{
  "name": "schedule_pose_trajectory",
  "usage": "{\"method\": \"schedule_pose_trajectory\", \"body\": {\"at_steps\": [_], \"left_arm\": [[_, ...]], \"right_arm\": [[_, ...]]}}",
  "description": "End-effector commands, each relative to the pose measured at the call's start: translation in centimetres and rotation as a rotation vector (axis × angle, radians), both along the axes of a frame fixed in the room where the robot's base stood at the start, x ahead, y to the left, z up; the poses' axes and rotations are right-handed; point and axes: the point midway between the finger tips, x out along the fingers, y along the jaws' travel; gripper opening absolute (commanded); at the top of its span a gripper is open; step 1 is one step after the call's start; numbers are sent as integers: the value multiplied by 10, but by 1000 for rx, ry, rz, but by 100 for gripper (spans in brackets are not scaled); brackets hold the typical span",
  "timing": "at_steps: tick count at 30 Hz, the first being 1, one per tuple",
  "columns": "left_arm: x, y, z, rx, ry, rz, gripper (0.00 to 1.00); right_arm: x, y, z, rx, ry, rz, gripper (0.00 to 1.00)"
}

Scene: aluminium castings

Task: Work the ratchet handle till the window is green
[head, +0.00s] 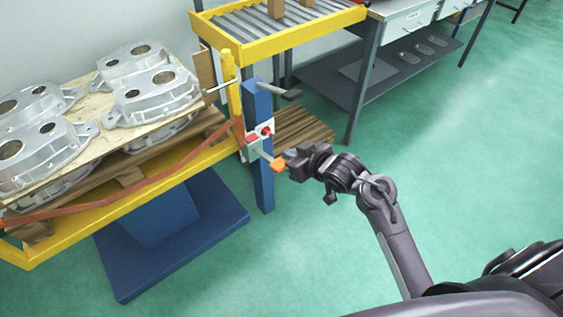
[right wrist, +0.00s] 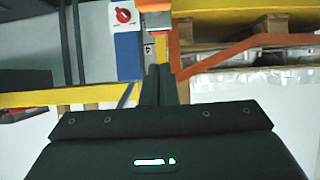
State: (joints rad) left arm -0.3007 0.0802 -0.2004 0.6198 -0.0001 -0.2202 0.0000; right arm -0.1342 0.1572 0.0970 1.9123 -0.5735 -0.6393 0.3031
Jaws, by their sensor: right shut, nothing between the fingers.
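The ratchet (head: 256,139), a small pale body with red parts, sits at the blue post by the yellow frame's corner. Its handle (head: 277,165) sticks out toward me with an orange end. My right gripper (head: 288,158) is shut and empty, its tips right beside the orange end; I cannot tell if they touch. In the right wrist view the shut fingers (right wrist: 160,72) point at the ratchet area, with an orange part (right wrist: 174,45) just right of the tips. I cannot make out the window or its colour. My left gripper is not in view.
An orange strap (head: 150,172) runs from the ratchet along the yellow frame (head: 150,199). Aluminium castings (head: 155,95) lie on wooden boards at left. Green floor is free at right.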

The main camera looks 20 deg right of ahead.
Motion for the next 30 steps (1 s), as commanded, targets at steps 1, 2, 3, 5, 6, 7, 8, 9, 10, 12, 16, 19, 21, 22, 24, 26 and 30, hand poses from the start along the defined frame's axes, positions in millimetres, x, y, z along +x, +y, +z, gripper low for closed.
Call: {"method": "schedule_pose_trajectory", "body": {"at_steps": [1,2,3,5,6,7,8,9,10,12,16,19,21,22,24,26,30], "left_arm": [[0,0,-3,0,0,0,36],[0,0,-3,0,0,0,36],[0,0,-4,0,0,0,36],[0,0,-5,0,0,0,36],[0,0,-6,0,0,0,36],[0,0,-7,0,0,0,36],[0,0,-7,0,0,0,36],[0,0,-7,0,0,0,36],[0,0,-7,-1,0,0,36],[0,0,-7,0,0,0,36],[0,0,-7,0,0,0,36],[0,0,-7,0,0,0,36],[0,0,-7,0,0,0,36],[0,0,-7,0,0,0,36],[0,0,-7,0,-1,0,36],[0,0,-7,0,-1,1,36],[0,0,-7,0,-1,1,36]], "right_arm": [[10,4,-6,3,0,1,0],[16,6,-10,2,0,0,0],[23,9,-14,4,0,0,0],[33,13,-21,2,0,0,0],[40,15,-25,3,0,1,0],[45,17,-28,2,0,1,0],[50,19,-30,3,-1,0,0],[49,18,-38,1,5,0,0],[46,17,-43,0,5,0,0],[43,16,-53,0,5,-1,0],[40,15,-64,-1,2,0,0],[39,14,-68,-1,1,1,0],[38,14,-69,-1,0,0,0],[38,14,-69,-1,0,0,0],[38,14,-69,-1,0,0,0],[38,14,-69,-1,0,0,0],[38,14,-69,-1,0,0,0]]}}
